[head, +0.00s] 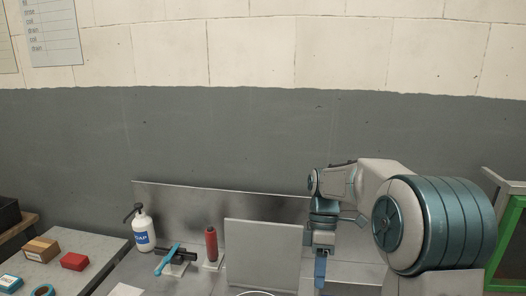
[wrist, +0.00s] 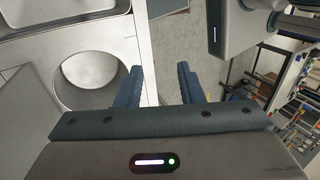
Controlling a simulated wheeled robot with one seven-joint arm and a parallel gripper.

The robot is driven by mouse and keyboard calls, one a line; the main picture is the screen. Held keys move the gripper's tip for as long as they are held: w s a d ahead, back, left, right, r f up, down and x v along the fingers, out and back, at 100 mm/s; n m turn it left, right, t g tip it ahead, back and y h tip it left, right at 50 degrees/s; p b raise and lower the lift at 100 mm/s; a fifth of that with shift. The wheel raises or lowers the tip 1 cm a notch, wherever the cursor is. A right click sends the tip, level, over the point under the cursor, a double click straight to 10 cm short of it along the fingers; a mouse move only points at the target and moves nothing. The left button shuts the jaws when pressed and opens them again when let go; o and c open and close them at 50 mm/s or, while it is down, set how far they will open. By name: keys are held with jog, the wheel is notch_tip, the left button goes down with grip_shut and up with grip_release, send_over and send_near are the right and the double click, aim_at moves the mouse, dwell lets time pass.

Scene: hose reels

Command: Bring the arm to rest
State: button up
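My arm shows at the right of the head view, with its big teal and grey joint nearest the camera. My gripper (head: 320,268) hangs down from the wrist, in front of the metal counter's back area and right of an upright grey panel (head: 262,252). In the wrist view my gripper (wrist: 159,84) has its two dark blue fingers apart with nothing between them. Below the fingers are a metal counter edge (wrist: 146,62) and grey floor. I cannot tell exactly how high the gripper is above the counter.
A round basin (wrist: 88,78) is left of the fingers. On the counter stand a soap pump bottle (head: 144,230), a red cylinder (head: 211,244) and a blue-handled tool (head: 168,260). Boxes (head: 74,261) lie on a table at left. A green-framed unit (head: 508,240) stands at right.

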jog(key=s+d+f+m+t+b, duration=0.1)
jog(key=s+m+t+b, duration=0.2)
jog(key=s+m, duration=0.5)
jog(key=s+f+m+t+h+b, duration=0.1)
jog(key=s+f+m+t+b, duration=0.1)
jog(key=s+m+t, duration=0.4)
jog(key=s+m+b, duration=0.1)
jog(key=s+m, duration=0.1)
jog(key=s, duration=0.2)
jog(key=shift+d+f, duration=0.3)
jog(key=shift+d, duration=0.1)
